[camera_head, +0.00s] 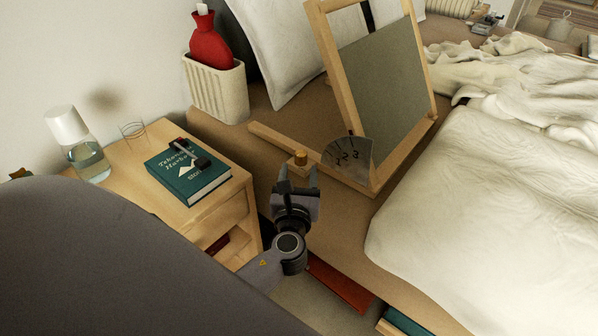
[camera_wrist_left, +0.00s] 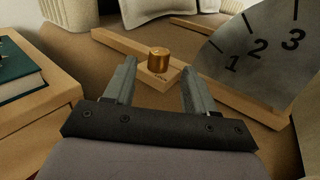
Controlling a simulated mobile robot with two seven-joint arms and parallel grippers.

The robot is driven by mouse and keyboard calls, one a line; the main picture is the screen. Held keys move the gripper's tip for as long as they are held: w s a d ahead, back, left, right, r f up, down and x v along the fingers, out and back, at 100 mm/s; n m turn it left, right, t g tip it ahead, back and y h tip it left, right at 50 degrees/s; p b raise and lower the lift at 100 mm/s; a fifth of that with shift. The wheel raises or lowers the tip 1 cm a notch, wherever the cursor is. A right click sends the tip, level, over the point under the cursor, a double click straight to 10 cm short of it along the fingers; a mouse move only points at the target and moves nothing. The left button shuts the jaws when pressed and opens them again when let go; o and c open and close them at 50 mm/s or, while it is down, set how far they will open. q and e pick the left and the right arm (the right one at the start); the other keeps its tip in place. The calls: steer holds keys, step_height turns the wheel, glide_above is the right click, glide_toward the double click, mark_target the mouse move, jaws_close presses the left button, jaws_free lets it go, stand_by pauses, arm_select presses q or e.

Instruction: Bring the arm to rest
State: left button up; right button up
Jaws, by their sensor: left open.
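My left gripper (camera_head: 297,178) is open and empty over the edge of the brown bed base, between the nightstand and the bed. In the left wrist view the left gripper's (camera_wrist_left: 158,85) two fingers stand apart. A brass knob (camera_wrist_left: 158,61) on a wooden block lies just beyond the fingertips, between them in the picture; it also shows in the head view (camera_head: 300,158). I cannot tell how far it is from the fingers. A grey plate with numbers (camera_head: 350,155) stands to the right of the knob. My right gripper is not in view.
The wooden nightstand (camera_head: 215,207) at left carries a teal book (camera_head: 190,180) with a dark object, a glass and a carafe (camera_head: 88,160). A ribbed bin (camera_head: 217,90) holds a red bottle. White bedding (camera_head: 490,200) fills the right.

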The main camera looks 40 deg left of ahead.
arm_select(q)
steer(key=shift+s+f, duration=0.1)
steer(key=shift+f, duration=0.05)
steer(key=s+d+f+n+g+h, duration=0.2)
steer(key=s+d+f+n+h, duration=0.35)
steer(key=n, duration=0.75)
steer(key=s+d+f+n+g+h, duration=0.3)
steer(key=s+d+n+h, duration=0.4)
steer(key=s+n, duration=0.45)
step_height(320, 180, up, 16)
steer(key=s+a+n+y+p, duration=0.1)
steer(key=s+n+p, duration=0.1)
steer(key=p, duration=2)
steer(key=shift+s+a+f+n, duration=0.25)
steer(key=shift+a+n, duration=0.15)
steer(key=shift+n, duration=0.35)
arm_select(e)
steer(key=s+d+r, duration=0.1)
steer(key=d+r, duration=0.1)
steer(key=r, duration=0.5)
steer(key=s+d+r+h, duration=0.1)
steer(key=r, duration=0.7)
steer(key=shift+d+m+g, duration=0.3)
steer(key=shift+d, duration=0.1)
